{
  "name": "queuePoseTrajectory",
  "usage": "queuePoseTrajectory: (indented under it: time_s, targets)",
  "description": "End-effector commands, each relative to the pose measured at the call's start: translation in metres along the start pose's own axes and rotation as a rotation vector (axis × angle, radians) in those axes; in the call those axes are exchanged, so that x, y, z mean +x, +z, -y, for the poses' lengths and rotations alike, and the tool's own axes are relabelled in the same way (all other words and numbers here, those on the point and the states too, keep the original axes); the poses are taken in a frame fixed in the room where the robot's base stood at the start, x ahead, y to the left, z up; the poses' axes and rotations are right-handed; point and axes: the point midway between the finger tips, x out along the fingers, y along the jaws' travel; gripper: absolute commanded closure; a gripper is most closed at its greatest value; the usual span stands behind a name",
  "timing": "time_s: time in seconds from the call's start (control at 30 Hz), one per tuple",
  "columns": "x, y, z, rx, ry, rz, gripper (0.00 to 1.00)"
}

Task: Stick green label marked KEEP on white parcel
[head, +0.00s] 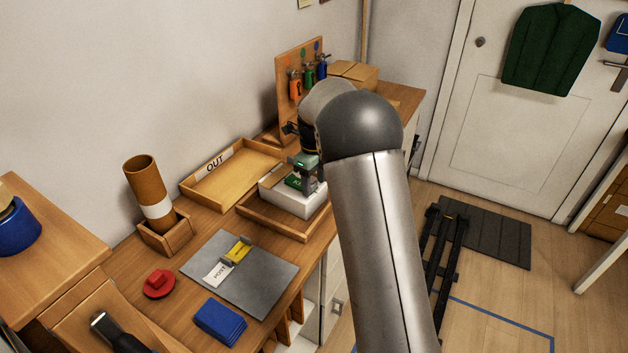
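The white parcel (286,199) sits in a low wooden tray (288,229) on the desk. The green label (294,182) shows at the parcel's top, right by my fingertips; its lettering is partly covered and too small to read fully. I cannot tell whether it touches the parcel or is held just above it. My gripper (308,179) points down over the parcel, at the label. My arm hides much of the gripper and the parcel's right side, so I cannot see whether the fingers are closed on the label.
A grey board (262,285) holds a white label (217,272) and a yellow label (238,250). An OUT tray (228,178), a brown tube (147,185) in a wooden holder, a red object (159,283) and blue pads (220,321) stand around. A pegboard (287,72) rises behind.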

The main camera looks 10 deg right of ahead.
Motion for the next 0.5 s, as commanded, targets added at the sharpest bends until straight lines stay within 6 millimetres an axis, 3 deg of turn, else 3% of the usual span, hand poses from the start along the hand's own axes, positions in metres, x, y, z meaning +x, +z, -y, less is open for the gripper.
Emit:
queuePoseTrajectory:
  time_s: [0.27, 0.5]
  targets:
    - [-0.013, 0.001, 0.001, 0.0, -0.003, 0.002, 0.47]
    - [-0.064, 0.001, 0.0, 0.0, -0.004, 0.004, 0.47]
